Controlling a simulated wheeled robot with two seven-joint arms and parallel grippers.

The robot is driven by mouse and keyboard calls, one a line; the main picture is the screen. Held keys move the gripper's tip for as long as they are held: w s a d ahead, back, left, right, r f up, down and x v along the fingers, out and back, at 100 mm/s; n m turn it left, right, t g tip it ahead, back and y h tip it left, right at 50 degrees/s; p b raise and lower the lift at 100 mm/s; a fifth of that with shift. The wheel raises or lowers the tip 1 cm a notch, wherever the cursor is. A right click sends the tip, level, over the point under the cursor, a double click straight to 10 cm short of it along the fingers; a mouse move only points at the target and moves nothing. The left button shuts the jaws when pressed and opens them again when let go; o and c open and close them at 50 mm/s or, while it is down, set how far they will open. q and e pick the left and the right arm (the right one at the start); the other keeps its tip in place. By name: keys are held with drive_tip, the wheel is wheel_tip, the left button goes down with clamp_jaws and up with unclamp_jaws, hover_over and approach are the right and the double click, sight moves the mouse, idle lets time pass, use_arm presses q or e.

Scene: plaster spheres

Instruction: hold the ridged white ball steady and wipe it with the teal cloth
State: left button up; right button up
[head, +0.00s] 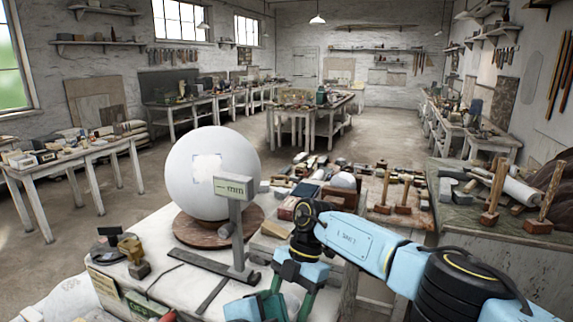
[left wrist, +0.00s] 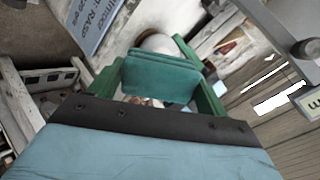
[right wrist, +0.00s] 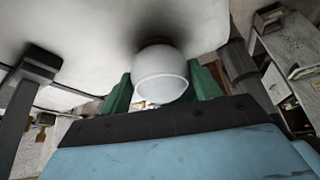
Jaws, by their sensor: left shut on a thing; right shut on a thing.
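In the left wrist view, my left gripper (left wrist: 150,58) is shut on the folded teal cloth (left wrist: 160,82), which spans the gap between its green fingers. The ridged white ball (left wrist: 156,42) shows partly just beyond the cloth; I cannot tell whether they touch. In the right wrist view, my right gripper (right wrist: 163,88) is shut on the ridged white ball (right wrist: 160,70), a smooth ball with a raised band around its lower part. In the head view, my right arm reaches in from the right, its green gripper (head: 272,300) low at the bottom edge.
A large white sphere (head: 205,170) stands on a round wooden base (head: 190,232) on the near table. A gauge post with an "mm" sign (head: 234,188) stands close in front of it. Mallets (head: 492,190) and tools crowd the right bench. Open floor lies at the left.

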use_arm(q)
drive_tip(key=shift+s, duration=0.15)
drive_tip(key=shift+v, duration=1.25)
use_arm(e)
drive_tip(key=o, duration=1.3)
drive_tip(key=shift+c, duration=0.2)
drive_tip(key=shift+v, duration=3.55)
